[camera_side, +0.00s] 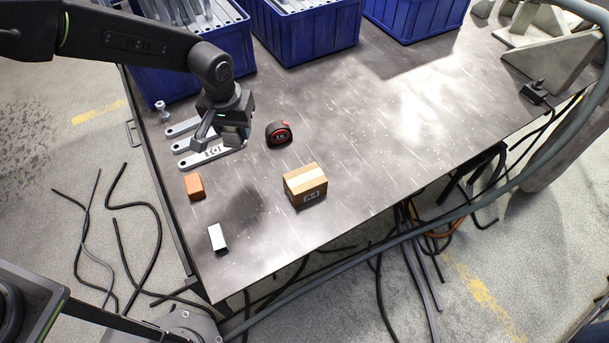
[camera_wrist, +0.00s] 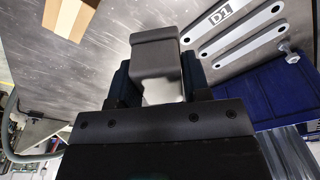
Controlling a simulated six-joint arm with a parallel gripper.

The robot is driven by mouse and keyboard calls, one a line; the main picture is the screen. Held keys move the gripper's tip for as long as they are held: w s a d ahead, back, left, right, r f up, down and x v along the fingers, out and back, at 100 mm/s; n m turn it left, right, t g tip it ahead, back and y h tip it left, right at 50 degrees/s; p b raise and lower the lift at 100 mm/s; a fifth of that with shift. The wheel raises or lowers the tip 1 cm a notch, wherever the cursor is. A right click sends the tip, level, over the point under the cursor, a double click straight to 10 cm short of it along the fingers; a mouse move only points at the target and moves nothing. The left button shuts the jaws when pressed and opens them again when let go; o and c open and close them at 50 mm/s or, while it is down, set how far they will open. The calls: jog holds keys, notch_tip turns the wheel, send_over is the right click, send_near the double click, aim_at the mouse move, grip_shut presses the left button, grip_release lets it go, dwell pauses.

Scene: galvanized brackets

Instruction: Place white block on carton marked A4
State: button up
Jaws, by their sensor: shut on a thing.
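A small white block (camera_side: 217,238) lies on the table near its front left edge, apart from my gripper. The carton (camera_side: 305,185) is a brown box with a pale tape strip and a printed mark on its front that looks like A4. Nothing is on top of it. It also shows at the upper left of the wrist view (camera_wrist: 68,18). My gripper (camera_side: 206,132) is over the grey flat pieces at the left. In the wrist view my gripper (camera_wrist: 156,80) is shut on a grey piece with a lipped end (camera_wrist: 155,50). Its lower part is hidden between the fingers.
Grey flat bars marked D1 (camera_side: 212,155) lie below my gripper, with a bolt (camera_side: 162,108) beside them. An orange block (camera_side: 195,186) and a tape measure (camera_side: 279,133) are nearby. Blue crates (camera_side: 306,40) line the back.

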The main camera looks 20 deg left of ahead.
jog(key=d+m, duration=0.1)
jog(key=d, duration=0.1)
send_over(295, 181)
jog(key=f, duration=0.6)
jog(key=shift+s+f, duration=0.15)
jog(key=shift+s, duration=0.15)
jog(key=shift+f, duration=2)
jog(key=shift+f, duration=0.2)
jog(key=o, duration=0.9)
jog(key=shift+r, duration=0.1)
jog(key=r, duration=0.4)
jog(key=s+r, duration=0.1)
jog(key=r, duration=0.7)
jog(key=shift+s, duration=0.25)
